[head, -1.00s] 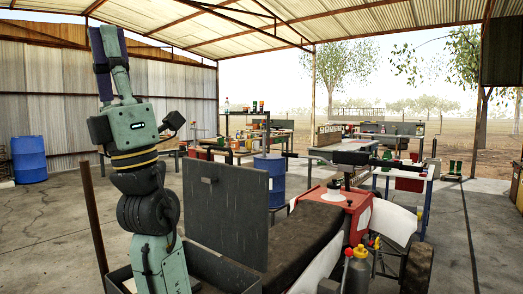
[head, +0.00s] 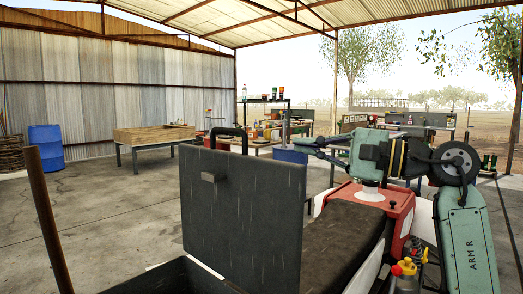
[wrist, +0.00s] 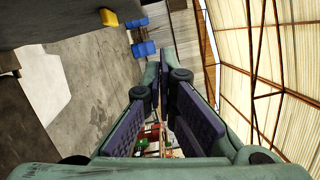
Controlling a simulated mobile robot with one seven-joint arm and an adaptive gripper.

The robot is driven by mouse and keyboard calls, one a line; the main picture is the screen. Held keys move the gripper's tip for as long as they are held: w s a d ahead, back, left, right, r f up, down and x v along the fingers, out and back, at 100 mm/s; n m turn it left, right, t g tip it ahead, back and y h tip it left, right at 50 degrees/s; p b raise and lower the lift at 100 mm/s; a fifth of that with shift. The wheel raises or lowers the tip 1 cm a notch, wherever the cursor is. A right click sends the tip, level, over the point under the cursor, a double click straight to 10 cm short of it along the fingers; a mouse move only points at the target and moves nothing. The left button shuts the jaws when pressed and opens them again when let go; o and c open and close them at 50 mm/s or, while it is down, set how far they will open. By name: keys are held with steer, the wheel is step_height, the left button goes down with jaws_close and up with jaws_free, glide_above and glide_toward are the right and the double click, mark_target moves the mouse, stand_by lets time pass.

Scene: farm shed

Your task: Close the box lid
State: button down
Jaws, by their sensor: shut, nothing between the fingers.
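The box lid (head: 240,215) is a dark grey flat panel standing upright in the head view, with a small block near its upper left. The open box (head: 165,277) lies below it at the bottom edge, mostly cut off. My gripper (head: 301,144) is right of the lid's top edge in the picture, pointing left; whether it touches the lid cannot be told. In the wrist view my gripper (wrist: 159,72) has its purple-padded fingers meeting at the tips, with nothing held.
A red machine (head: 400,205) with a dark seat (head: 345,245) stands right of the lid. A rusty post (head: 45,215) rises at the left. A wooden-topped table (head: 150,135) and a blue barrel (head: 46,146) stand farther back. Open concrete floor lies left of the lid.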

steer(key=w+a+r+p, duration=0.1)
steer(key=a+p, duration=0.3)
steer(key=a, duration=0.7)
steer(key=shift+w+r, duration=0.2)
steer(key=shift+w, duration=0.45)
steer(key=shift+a, duration=0.1)
